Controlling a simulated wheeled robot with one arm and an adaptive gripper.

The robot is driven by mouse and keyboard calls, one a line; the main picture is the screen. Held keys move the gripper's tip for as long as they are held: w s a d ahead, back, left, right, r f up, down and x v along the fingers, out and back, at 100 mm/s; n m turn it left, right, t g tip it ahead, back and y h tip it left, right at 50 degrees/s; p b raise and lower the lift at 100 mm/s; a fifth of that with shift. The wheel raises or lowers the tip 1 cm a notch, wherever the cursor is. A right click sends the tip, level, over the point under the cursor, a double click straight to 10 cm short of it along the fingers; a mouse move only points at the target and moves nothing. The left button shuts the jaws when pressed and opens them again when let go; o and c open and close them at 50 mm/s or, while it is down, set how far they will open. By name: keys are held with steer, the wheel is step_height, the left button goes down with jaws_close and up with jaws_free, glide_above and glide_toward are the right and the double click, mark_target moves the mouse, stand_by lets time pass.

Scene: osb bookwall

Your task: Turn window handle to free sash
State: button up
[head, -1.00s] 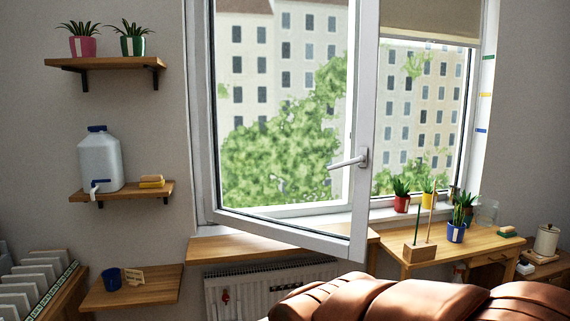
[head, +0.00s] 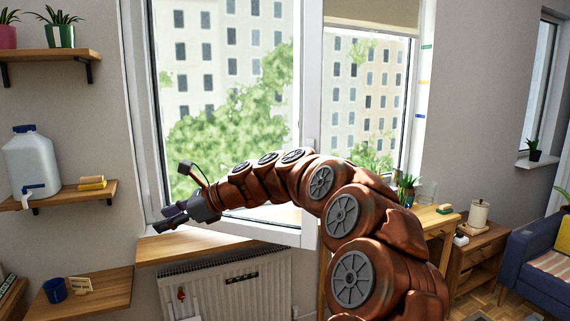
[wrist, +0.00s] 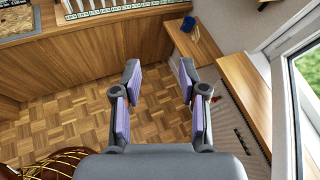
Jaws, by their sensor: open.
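The white window sash (head: 313,80) stands swung open into the room. Its handle does not show now; my arm crosses the sash where it sat in the earlier head view. My gripper (head: 163,218) is at the left in the head view, near the sash's lower left part, above the wooden sill board (head: 205,247). In the wrist view my gripper (wrist: 158,74) has its purple-padded fingers apart with nothing between them. White window framing (wrist: 293,100) runs along the right edge of the wrist view, beside the fingers.
A low shelf with a blue mug (head: 55,290) and a radiator (head: 225,285) lie below. A water jug (head: 31,162) and yellow sponge (head: 91,183) stand on the left shelf. A desk (head: 432,222) with plants is right of my arm.

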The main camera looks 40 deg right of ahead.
steer(key=w+d+r+m+t+h, duration=0.1)
steer(key=w+d+r+m+t, duration=0.15)
steer(key=d, duration=0.45)
steer(key=w+d+r+m+t, duration=0.1)
steer(key=w+d+m, duration=0.1)
steer(key=d+m, duration=0.3)
steer(key=s+d+m+t+h+p, duration=0.15)
steer(key=d+m+h, duration=0.4)
steer(key=d, duration=1.05)
steer(key=s+d+m+t+h, duration=0.25)
steer(key=d+m, duration=0.55)
steer(key=d, duration=0.8)
steer(key=shift+t, duration=0.45)
steer(key=shift+w+r+p, duration=0.2)
steer(key=shift+w+p, duration=0.3)
steer(key=shift+w, duration=1.3)
steer(key=shift+w+r+p, duration=0.15)
steer(key=shift+w+p, duration=0.3)
steer(key=shift+w, duration=1.8)
jaws_close()
